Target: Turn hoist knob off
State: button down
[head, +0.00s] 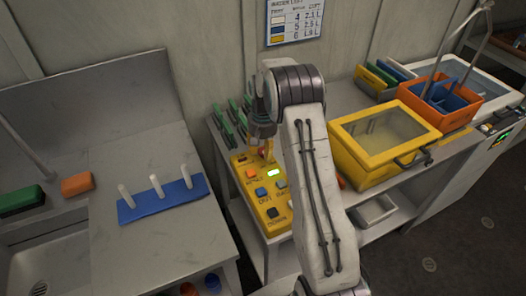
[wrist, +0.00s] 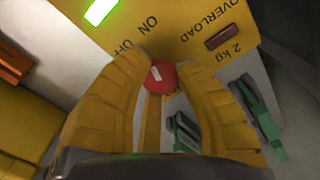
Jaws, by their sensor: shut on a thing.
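The hoist knob (wrist: 163,77) is a round red knob with a white mark, on the yellow control panel (wrist: 185,25). The words ON and OFF are printed beside it. In the wrist view the two yellow fingers of my gripper (wrist: 162,72) close in on the knob from both sides, and the gripper is shut on it. The white mark sits on the upper left part of the knob; its exact setting is hard to tell. In the head view my gripper (head: 264,147) is over the back of the panel (head: 262,191), and the knob is mostly hidden.
The panel has a lit green display (head: 273,173), a dark red overload light (wrist: 224,36) and several buttons. Green upright pieces (head: 227,125) stand behind it. A yellow box with a clear lid (head: 347,155) stands to the right. A blue peg base (head: 140,211) lies to the left.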

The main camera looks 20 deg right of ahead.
aim_at(263, 150)
jog(key=n, duration=0.2)
jog(key=n+b, duration=0.1)
jog(key=n, duration=0.1)
jog(key=shift+s+f+n, duration=0.1)
jog(key=shift+f+n, duration=0.1)
jog(key=shift+n, duration=0.1)
jog(key=n+b, duration=0.1)
jog(key=n, duration=0.3)
jog(key=shift+n, duration=0.3)
jog(key=c, duration=0.8)
grip_release()
jog(key=shift+r, duration=0.1)
notch_tip(263, 150, up, 12)
jog(key=shift+r, duration=0.1)
dwell(0.6)
